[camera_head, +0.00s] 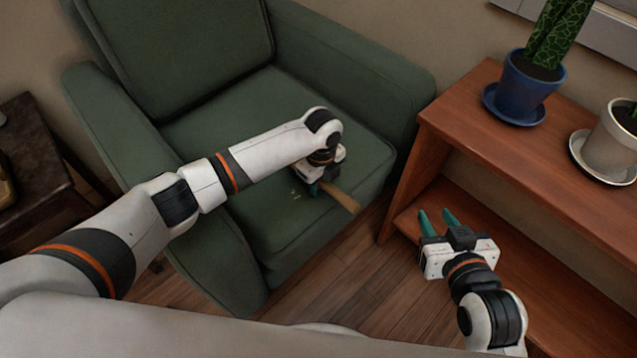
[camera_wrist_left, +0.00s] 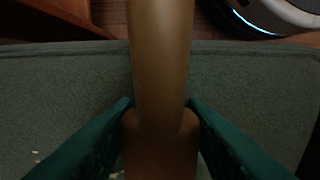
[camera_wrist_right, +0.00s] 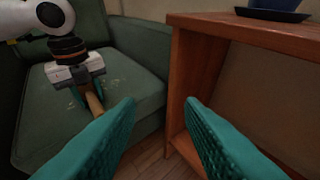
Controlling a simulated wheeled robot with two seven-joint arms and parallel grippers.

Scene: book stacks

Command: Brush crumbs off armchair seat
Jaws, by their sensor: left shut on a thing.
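The green armchair (camera_head: 135,70) stands in the middle of the head view, and its seat (camera_head: 265,225) carries a few small pale crumbs (camera_head: 296,196). Crumbs also show on the seat in the right wrist view (camera_wrist_right: 117,82) and at the lower left of the left wrist view (camera_wrist_left: 36,157). My left gripper (camera_head: 316,188) is low over the seat, shut on the wooden handle of a brush (camera_head: 341,197). The handle (camera_wrist_left: 160,60) runs between both teal fingers in the left wrist view. The brush's bristles are hidden. My right gripper (camera_head: 438,222) is open and empty, in front of the wooden shelf.
A wooden shelf (camera_head: 480,100) stands right of the armchair, with a blue plant pot (camera_head: 530,88) and a pale pot (camera_head: 612,140) on top. A dark side table (camera_head: 38,150) is at the left. Bare wood floor (camera_head: 345,280) lies in front.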

